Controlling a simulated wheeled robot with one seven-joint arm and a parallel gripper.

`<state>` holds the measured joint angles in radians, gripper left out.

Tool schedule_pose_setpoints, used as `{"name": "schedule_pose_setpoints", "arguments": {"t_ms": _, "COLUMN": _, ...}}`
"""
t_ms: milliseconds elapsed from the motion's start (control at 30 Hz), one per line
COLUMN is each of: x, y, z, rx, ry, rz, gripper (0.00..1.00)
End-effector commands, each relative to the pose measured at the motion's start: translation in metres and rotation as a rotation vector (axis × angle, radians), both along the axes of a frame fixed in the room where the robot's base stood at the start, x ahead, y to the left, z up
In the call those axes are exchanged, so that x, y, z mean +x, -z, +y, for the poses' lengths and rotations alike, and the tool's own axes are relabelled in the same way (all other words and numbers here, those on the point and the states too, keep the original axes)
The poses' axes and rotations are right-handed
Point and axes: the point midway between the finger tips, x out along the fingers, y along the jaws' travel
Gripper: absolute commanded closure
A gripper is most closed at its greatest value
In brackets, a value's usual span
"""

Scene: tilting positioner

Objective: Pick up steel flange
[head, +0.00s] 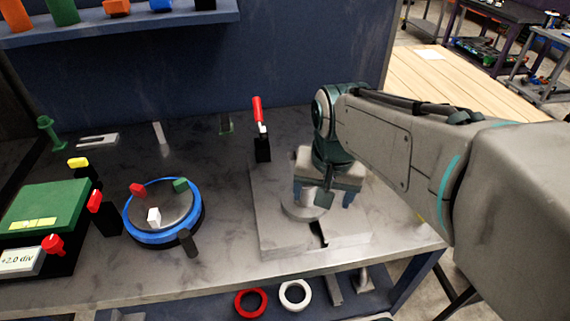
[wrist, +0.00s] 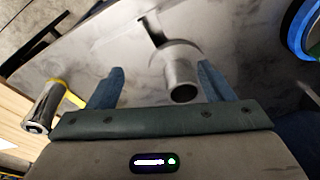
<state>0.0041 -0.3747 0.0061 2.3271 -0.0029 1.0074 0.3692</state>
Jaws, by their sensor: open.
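The steel flange (head: 300,209) is a grey disc with a raised tubular hub. It rests on the light grey plate (head: 275,240) at the right of the bench, partly hidden by my gripper in the head view. My gripper (head: 323,197) is open above and around it. In the wrist view, the flange (wrist: 180,78) shows between the two blue fingers of my gripper (wrist: 162,76), its hub pointing toward the camera and lying nearer the right finger. I see no clear contact between fingers and hub.
A red-handled clamp (head: 259,125) stands at the plate's back edge. A blue-rimmed round table (head: 150,238) with small coloured blocks stands left, beside a green-topped box (head: 45,208). A metal cylinder (wrist: 46,105) lies left in the wrist view. Rings (head: 295,294) lie on the lower shelf.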

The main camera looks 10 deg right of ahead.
Motion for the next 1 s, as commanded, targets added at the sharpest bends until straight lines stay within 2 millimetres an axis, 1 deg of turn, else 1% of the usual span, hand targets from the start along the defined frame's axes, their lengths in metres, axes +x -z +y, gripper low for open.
{"name": "schedule_pose_setpoints", "arguments": {"t_ms": 33, "x": 0.016, "y": -0.012, "z": 0.001, "rx": 0.017, "ry": 0.096, "rz": 0.023, "gripper": 0.26}}
{"name": "schedule_pose_setpoints", "arguments": {"t_ms": 100, "x": 0.033, "y": -0.024, "z": 0.003, "rx": 0.039, "ry": 0.242, "rz": 0.057, "gripper": 0.26}}
{"name": "schedule_pose_setpoints", "arguments": {"t_ms": 200, "x": 0.057, "y": -0.039, "z": 0.005, "rx": 0.061, "ry": 0.442, "rz": 0.097, "gripper": 0.26}}
{"name": "schedule_pose_setpoints", "arguments": {"t_ms": 300, "x": 0.076, "y": -0.049, "z": 0.006, "rx": 0.073, "ry": 0.612, "rz": 0.13, "gripper": 0.26}}
{"name": "schedule_pose_setpoints", "arguments": {"t_ms": 400, "x": 0.09, "y": -0.056, "z": 0.006, "rx": 0.078, "ry": 0.739, "rz": 0.151, "gripper": 0.26}}
{"name": "schedule_pose_setpoints", "arguments": {"t_ms": 533, "x": 0.099, "y": -0.058, "z": 0.006, "rx": 0.081, "ry": 0.83, "rz": 0.167, "gripper": 0.26}}
{"name": "schedule_pose_setpoints", "arguments": {"t_ms": 667, "x": 0.1, "y": -0.043, "z": 0.005, "rx": 0.079, "ry": 0.856, "rz": 0.173, "gripper": 0.26}}
{"name": "schedule_pose_setpoints", "arguments": {"t_ms": 900, "x": 0.1, "y": 0.004, "z": 0.004, "rx": 0.08, "ry": 0.855, "rz": 0.173, "gripper": 0.26}}
{"name": "schedule_pose_setpoints", "arguments": {"t_ms": 1000, "x": 0.1, "y": 0.018, "z": 0.004, "rx": 0.08, "ry": 0.854, "rz": 0.172, "gripper": 0.26}}
